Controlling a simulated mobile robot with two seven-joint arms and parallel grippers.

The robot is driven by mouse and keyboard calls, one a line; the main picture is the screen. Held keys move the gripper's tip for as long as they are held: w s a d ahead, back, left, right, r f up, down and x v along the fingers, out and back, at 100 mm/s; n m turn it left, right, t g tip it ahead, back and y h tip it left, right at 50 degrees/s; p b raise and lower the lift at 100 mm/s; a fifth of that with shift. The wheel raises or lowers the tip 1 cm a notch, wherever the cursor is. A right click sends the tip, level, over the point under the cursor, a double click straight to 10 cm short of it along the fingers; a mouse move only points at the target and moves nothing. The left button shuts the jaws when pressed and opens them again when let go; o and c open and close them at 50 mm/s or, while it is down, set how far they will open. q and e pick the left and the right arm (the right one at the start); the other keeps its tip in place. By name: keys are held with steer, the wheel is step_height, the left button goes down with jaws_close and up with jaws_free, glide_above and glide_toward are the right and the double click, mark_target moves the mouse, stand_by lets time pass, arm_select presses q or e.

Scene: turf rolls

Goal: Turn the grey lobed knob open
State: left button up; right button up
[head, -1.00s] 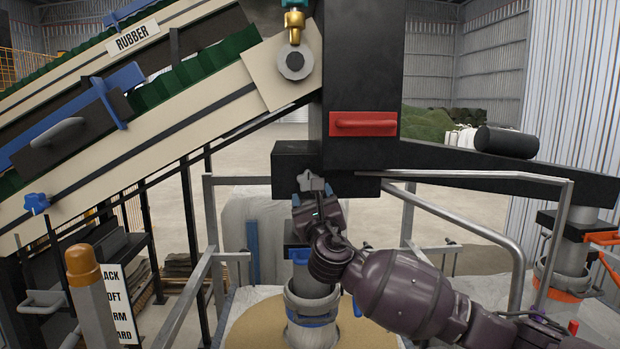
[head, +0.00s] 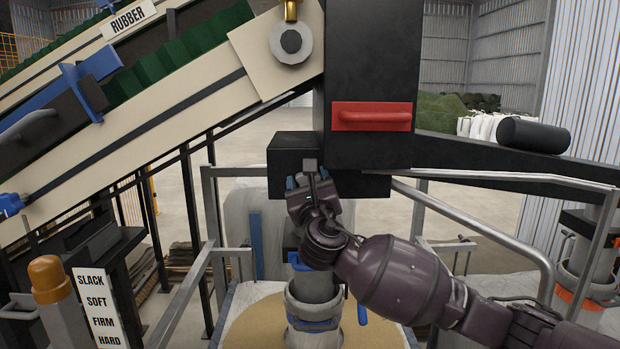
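The grey lobed knob (head: 310,165) is on the front of a black box (head: 284,157), low on the black column. Only a small grey part of it shows above my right gripper. The hand hides most of the knob. I cannot tell whether the fingers touch or grip it. My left gripper is not in view.
A red handle (head: 372,116) is on the column above. A grey spout (head: 312,288) with blue clamps stands below, behind my arm. Metal rails (head: 470,225) run on the right. A sloping conveyor (head: 130,130) and an orange-topped post (head: 50,280) are on the left.

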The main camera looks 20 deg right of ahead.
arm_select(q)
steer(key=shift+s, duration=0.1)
arm_select(e)
steer(key=c, duration=0.6)
steer(key=shift+c, duration=0.2)
